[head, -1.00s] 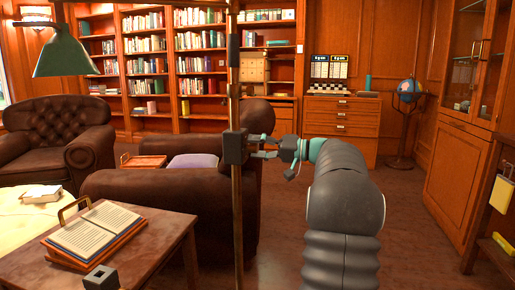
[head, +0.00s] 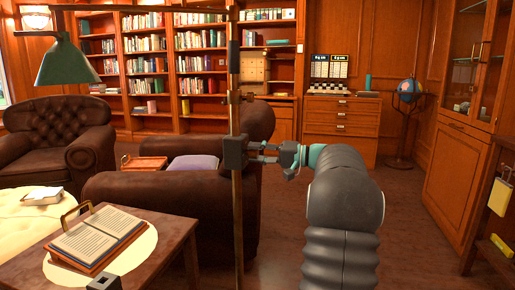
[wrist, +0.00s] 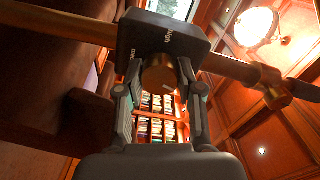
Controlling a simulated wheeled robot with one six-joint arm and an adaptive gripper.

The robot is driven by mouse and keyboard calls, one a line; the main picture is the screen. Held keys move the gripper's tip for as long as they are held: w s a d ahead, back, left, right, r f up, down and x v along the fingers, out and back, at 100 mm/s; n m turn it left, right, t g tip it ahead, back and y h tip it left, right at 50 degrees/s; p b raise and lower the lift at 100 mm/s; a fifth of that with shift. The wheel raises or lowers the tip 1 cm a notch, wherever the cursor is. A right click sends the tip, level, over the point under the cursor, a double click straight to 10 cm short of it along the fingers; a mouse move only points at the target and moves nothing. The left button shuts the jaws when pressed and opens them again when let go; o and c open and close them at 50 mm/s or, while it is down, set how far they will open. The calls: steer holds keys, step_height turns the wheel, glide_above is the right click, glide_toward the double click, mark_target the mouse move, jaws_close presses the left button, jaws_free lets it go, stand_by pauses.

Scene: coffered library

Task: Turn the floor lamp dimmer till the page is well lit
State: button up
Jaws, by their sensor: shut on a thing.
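The floor lamp's brass pole (head: 236,205) stands upright in front of me, and its green shade (head: 67,62) hangs at the upper left. A dark dimmer box (head: 234,153) is fixed on the pole. In the wrist view the box (wrist: 166,32) carries small lettering and a round brass knob (wrist: 158,75). My gripper (head: 262,152) is at the right side of the box; in the wrist view (wrist: 160,92) its fingers are shut on the knob from both sides. The open book (head: 98,236) lies on a tilted wooden stand, inside a pale pool of light.
A wooden table (head: 165,235) bears the book stand and a small dark block (head: 103,283) at its front edge. A brown leather armchair (head: 130,195) stands close behind the pole. A glazed cabinet (head: 460,150) lines the right. Floor is open between.

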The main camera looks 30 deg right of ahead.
steer(key=m+p, duration=0.3)
steer(key=m, duration=0.1)
steer(key=shift+r, duration=0.15)
steer(key=shift+m+p, duration=0.8)
steer(key=shift+p, duration=0.1)
steer(key=shift+f, duration=0.2)
steer(key=o, duration=1.2)
steer(key=shift+c, duration=0.2)
steer(key=v, duration=1.2)
